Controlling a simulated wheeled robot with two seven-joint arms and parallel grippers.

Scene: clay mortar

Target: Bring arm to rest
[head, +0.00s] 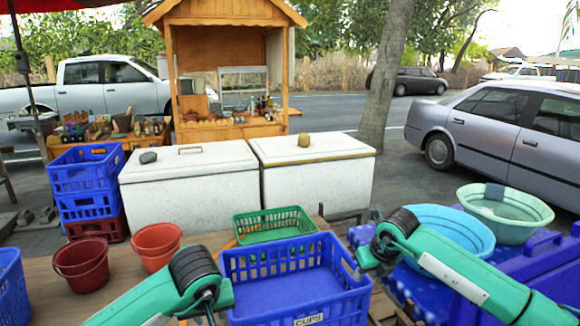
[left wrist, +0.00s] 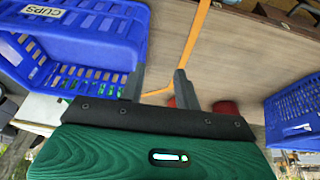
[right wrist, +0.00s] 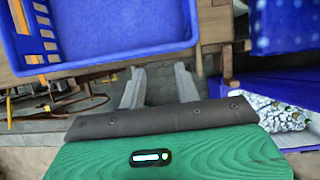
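My right gripper (head: 360,262) is at the right side of the blue crate labelled CUPS (head: 295,275). In the right wrist view its two fingers (right wrist: 159,88) stand apart with nothing between them, and the crate's edge lies just beyond. My left gripper (head: 208,308) is low at the crate's left side, partly cut off by the frame's bottom. In the left wrist view its fingers (left wrist: 158,88) are also apart and empty, with the labelled crate to the left and bare wooden table beyond. The crate looks empty.
Two red-brown buckets (head: 82,264) (head: 156,240) stand left on the wooden table. A green basket (head: 273,224) is behind the crate. Blue (head: 450,230) and mint (head: 505,212) basins sit at right. Stacked crates (head: 86,185) and white chests (head: 190,185) stand behind.

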